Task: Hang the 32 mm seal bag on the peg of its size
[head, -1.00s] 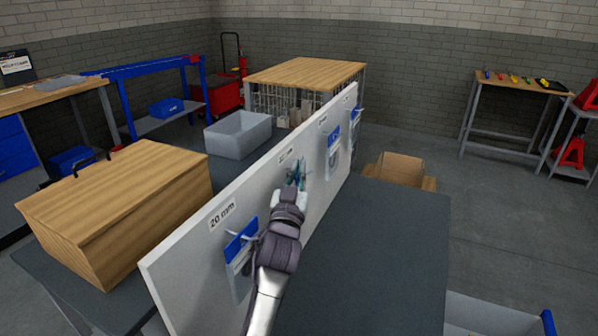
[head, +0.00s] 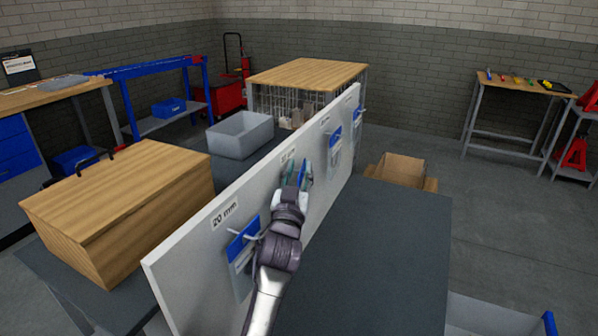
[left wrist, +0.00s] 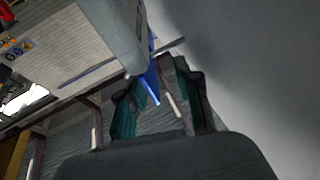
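A white upright board (head: 195,275) carries a row of pegs with printed size labels. The nearest label (head: 224,215) reads 20 mm; the farther ones are too small to read. My left gripper (head: 297,178) is at the second peg from the near end. In the left wrist view its two teal-padded fingers (left wrist: 155,92) stand apart. A blue-topped bag (left wrist: 152,82) shows close to them by a grey peg (left wrist: 170,47). In the head view part of this bag (head: 308,172) shows beside the fingers; its size print is not readable. My right gripper is not in view.
Blue-topped bags hang on the near peg (head: 242,256) and the farther pegs (head: 334,147). The dark tabletop (head: 370,255) right of the board is clear. A wooden box (head: 120,205) stands left of the board. A grey bin (head: 240,137) lies beyond.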

